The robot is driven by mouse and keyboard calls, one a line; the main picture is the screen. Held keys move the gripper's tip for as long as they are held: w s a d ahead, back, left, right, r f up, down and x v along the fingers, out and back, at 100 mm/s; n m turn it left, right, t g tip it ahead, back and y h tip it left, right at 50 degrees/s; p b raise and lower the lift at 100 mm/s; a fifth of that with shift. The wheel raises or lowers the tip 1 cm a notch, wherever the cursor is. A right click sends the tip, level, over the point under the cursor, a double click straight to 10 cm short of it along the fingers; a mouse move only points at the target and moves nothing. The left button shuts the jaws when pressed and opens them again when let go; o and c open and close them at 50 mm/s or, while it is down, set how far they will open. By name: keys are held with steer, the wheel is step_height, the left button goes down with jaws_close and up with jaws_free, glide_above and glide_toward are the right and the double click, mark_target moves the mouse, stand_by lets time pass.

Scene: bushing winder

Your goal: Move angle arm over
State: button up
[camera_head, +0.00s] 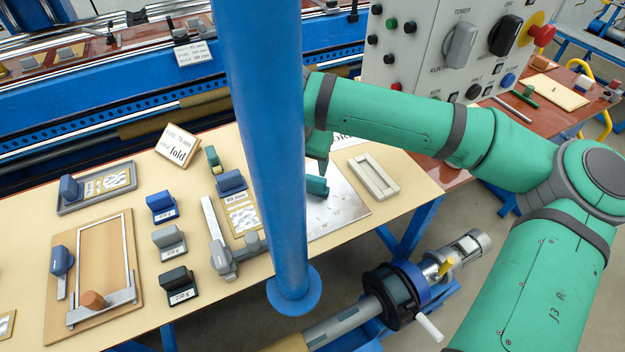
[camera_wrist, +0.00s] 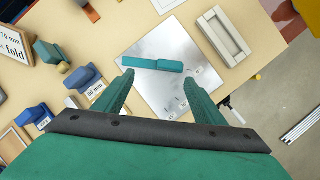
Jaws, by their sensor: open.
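A teal bar (camera_wrist: 153,63), which looks like the angle arm, lies across the upper part of a square silver plate (camera_wrist: 160,88) with small angle marks. In the head view the bar's right end (camera_head: 317,187) shows beside the blue post and the rest is hidden; the plate (camera_head: 345,212) shows there too. My gripper (camera_wrist: 158,77) is open and empty above the plate, its two fingers spread either side of the plate's middle. The bar appears just beyond the fingertips; I cannot tell the height gap. In the head view my gripper is mostly behind the post.
A blue post (camera_head: 268,130) stands in front of the table and my gripper. A cream slotted block (camera_head: 373,177) lies right of the plate. Blue and grey blocks with labels (camera_head: 169,240) stand left. A control box (camera_head: 455,45) rises behind my arm.

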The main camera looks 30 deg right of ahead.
mark_target(314, 180)
steer(key=shift+g, duration=0.3)
steer(key=x, duration=0.3)
steer(key=s+x, duration=0.1)
steer(key=x, duration=0.3)
steer(key=d+x, duration=0.1)
steer(key=x, duration=0.3)
steer(key=shift+s+d, duration=0.1)
steer(key=shift+s, duration=0.05)
steer(key=c, duration=1.5)
